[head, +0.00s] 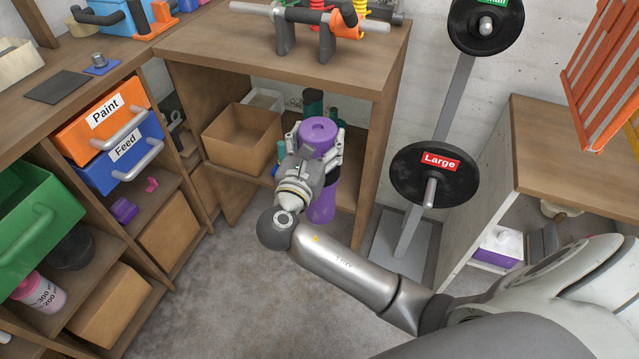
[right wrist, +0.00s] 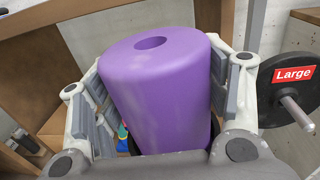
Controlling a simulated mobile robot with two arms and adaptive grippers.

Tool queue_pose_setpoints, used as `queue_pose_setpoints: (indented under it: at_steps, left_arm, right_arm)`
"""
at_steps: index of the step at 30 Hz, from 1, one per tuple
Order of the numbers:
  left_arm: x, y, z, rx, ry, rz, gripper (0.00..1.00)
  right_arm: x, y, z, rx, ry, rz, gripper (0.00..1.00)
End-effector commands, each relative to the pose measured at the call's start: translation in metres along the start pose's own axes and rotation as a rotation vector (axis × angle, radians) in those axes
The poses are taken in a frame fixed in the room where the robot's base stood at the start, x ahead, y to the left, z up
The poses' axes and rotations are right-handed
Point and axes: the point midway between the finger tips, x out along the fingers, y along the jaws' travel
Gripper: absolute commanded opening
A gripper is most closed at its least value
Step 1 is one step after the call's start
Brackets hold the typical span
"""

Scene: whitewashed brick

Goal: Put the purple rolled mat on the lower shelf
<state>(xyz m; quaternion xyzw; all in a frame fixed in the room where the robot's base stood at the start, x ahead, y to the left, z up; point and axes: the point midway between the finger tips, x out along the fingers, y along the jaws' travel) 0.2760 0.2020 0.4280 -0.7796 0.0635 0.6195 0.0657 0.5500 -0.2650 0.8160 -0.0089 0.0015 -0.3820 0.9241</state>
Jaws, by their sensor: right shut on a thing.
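The purple rolled mat (head: 321,205) is upright, with a round hole in its top end. My right gripper (head: 318,150) is shut on it, with a finger on each side. In the right wrist view the mat (right wrist: 160,100) fills the space between the grey finger pads and leans slightly. The mat is at the front of the open wooden cabinet, by the lower shelf (head: 353,152). My gripper and wrist hide its middle, and I cannot tell whether its bottom touches anything. My left gripper is not in view.
A cardboard box (head: 240,138) stands on the shelf left of the mat, with green bottles (head: 313,102) behind. The cabinet's wooden top (head: 370,60) overhangs the shelf. A weight stand with a "Large" black plate (head: 408,185) is close on the right.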

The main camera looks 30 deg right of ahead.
Motion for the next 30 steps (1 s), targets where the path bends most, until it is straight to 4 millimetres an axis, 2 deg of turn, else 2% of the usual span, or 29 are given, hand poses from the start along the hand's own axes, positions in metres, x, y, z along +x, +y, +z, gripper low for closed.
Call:
queue_pose_setpoints:
  at_steps: [1, 6, 11, 17, 23, 30]
  left_arm:
    - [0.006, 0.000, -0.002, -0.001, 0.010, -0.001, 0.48]
    - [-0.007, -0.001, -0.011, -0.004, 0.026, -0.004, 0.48]
    - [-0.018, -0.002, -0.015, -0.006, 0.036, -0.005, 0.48]
    - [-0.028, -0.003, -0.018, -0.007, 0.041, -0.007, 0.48]
    - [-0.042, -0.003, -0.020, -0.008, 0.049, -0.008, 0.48]
    - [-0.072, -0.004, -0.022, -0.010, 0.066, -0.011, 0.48]
  right_arm:
    - [0.001, 0.003, -0.017, 0.006, -0.002, -0.027, 0.10]
    - [0.002, 0.008, -0.038, 0.014, 0.001, -0.113, 0.10]
    - [0.000, 0.011, -0.049, 0.017, 0.004, -0.166, 0.10]
    - [0.003, 0.011, -0.051, 0.019, 0.003, -0.192, 0.10]
    - [0.029, 0.006, -0.051, 0.018, 0.001, -0.195, 0.10]
    - [0.080, -0.004, -0.052, 0.018, 0.000, -0.195, 0.10]
